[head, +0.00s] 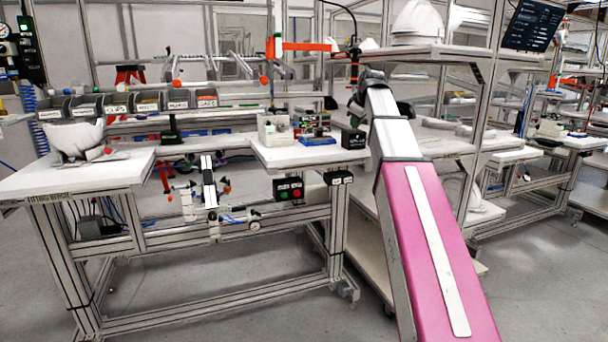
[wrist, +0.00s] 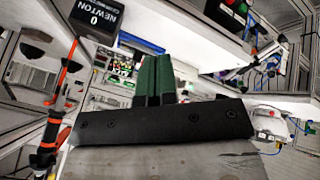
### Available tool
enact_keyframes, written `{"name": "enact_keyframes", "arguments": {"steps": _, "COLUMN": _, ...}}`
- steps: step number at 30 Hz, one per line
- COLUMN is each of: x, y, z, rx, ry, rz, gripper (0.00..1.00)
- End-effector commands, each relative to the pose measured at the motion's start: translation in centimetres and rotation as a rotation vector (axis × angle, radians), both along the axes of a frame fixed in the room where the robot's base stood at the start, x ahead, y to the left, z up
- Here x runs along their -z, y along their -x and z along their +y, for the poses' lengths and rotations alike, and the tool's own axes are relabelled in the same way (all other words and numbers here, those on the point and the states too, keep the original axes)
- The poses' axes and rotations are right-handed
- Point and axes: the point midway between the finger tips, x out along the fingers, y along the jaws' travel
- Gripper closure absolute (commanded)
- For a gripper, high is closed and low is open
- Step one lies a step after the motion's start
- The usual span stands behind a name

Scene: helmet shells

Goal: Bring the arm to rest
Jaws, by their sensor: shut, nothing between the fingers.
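My gripper shows in the wrist view (wrist: 158,78) as two dark green fingers side by side on a black bar. The fingers are together with nothing between them. In the head view my arm, with a pink link and a grey link, reaches up and away from the lower right toward the shelf rack. Its far end is dark and folded near the shelf edge, and the fingers are hidden there. No object is in contact with the fingers in the wrist view.
A white helmet shell (head: 418,22) stands on the upper shelf (head: 400,52), close to my arm's end. Another white shell (head: 74,138) sits on the left of the workbench (head: 75,178). Small boxes (head: 274,130) stand on the right bench top. Grey floor (head: 545,265) is clear at the right.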

Motion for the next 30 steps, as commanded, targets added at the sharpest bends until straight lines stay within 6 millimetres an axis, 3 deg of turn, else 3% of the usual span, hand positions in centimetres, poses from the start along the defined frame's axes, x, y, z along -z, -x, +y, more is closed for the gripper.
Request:
{"name": "enact_keyframes", "arguments": {"steps": 8, "x": 7.2, "y": 1.1, "z": 0.0, "rx": 0.085, "ry": -0.036, "rz": 0.072, "gripper": 1.00}}
{"name": "enact_keyframes", "arguments": {"steps": 14, "x": 15.5, "y": 3.0, "z": 0.1, "rx": 0.196, "ry": -0.074, "rz": 0.155, "gripper": 1.00}}
{"name": "enact_keyframes", "arguments": {"steps": 23, "x": 27.6, "y": 7.4, "z": 0.1, "rx": 0.380, "ry": -0.119, "rz": 0.283, "gripper": 1.00}}
{"name": "enact_keyframes", "arguments": {"steps": 30, "x": 36.3, "y": 12.2, "z": 0.1, "rx": 0.529, "ry": -0.139, "rz": 0.377, "gripper": 1.00}}
